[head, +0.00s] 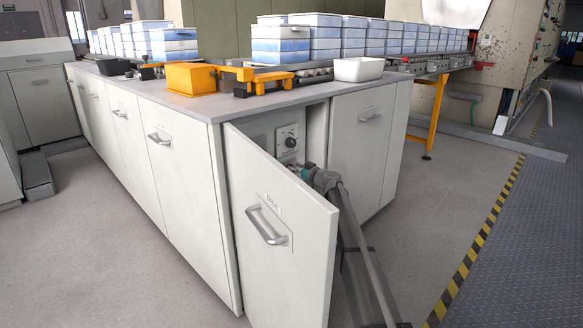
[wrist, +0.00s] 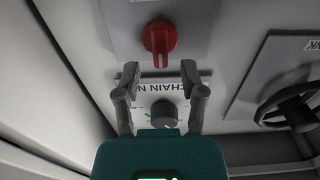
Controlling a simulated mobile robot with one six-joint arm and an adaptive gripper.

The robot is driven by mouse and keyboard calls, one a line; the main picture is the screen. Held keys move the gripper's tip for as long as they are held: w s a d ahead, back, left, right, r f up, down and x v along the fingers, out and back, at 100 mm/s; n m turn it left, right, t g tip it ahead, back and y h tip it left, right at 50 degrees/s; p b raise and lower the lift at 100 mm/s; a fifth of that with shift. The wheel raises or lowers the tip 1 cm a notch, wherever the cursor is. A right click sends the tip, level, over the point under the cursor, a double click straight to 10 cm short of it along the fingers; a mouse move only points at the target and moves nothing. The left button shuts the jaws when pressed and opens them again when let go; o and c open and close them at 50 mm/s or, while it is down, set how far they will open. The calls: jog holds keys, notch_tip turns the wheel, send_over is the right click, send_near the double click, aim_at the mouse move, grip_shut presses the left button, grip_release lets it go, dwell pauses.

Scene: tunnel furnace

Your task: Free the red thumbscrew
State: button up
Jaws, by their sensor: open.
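A red winged knob (wrist: 160,38), seemingly the red thumbscrew, sits on a grey panel at the top of the wrist view. Its wing points down in the picture. My gripper (wrist: 160,72) is open and empty, its fingertips a little below the red knob in the picture. A black dial (wrist: 165,114) on a white plate lettered "CHAIN N…" shows between the fingers. I cannot tell how far the fingers are from the panel. In the head view my arm reaches into the open cabinet behind its door (head: 280,230); the red knob and fingertips are hidden there.
A black handwheel (wrist: 288,106) on a grey plate is right of my gripper in the wrist view. The cabinet's side wall (wrist: 65,50) is on the left. The head view shows the dial plate (head: 287,139) inside the cabinet and a worktop (head: 235,106) above.

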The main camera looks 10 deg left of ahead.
jog(key=shift+x, duration=0.95)
grip_shut()
